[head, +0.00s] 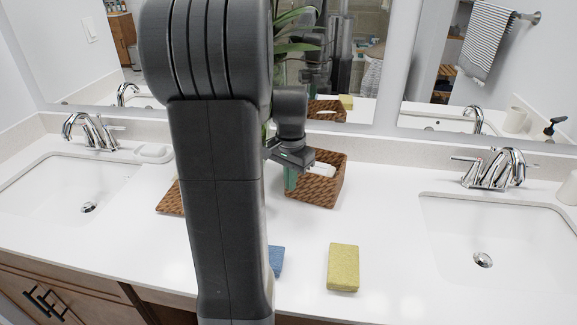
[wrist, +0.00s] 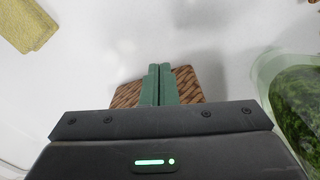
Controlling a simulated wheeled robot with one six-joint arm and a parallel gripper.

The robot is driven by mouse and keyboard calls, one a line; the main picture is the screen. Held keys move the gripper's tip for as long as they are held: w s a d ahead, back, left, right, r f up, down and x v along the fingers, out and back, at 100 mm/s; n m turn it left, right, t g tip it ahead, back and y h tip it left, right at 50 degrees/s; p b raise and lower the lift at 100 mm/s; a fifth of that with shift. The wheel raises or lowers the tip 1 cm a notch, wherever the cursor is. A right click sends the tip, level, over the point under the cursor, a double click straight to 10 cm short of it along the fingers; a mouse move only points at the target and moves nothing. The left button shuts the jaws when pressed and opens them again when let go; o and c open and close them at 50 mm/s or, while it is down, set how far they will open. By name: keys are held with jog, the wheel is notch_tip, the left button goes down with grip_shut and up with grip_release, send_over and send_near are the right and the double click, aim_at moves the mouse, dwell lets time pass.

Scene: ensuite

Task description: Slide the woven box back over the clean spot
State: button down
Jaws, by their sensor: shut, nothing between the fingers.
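The woven box (head: 328,189) is brown, open-topped and holds something white; it stands on the white counter just right of my arm. My gripper (head: 291,180) points down at the box's left side, with its green fingertips overlapping the box in the head view. In the wrist view my gripper (wrist: 159,84) is shut with nothing between its fingers. Brown weave, seemingly the box (wrist: 187,83), shows behind and on both sides of the fingers. I cannot tell whether they touch it. No clean spot can be made out on the counter.
A yellow sponge (head: 343,267) and a blue sponge (head: 276,261) lie in front of the box. A flat woven piece (head: 170,200) is partly hidden behind my arm. A glass vase with greenery (wrist: 295,105) stands close by. Sinks lie left (head: 70,190) and right (head: 500,235).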

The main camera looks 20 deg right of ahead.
aim_at(316, 175)
jog(key=shift+w+d+r, duration=0.1)
jog(key=shift+w+d, duration=0.4)
jog(key=shift+d, duration=0.2)
jog(key=shift+w+d, duration=0.5)
jog(key=shift+d, duration=0.15)
jog(key=shift+w+d+r+p, duration=0.1)
jog(key=shift+w+d+p, duration=0.8)
jog(key=shift+d, duration=0.3)
jog(key=shift+w+d, duration=0.2)
jog(key=shift+d, duration=0.05)
jog(key=shift+s+a, duration=0.1)
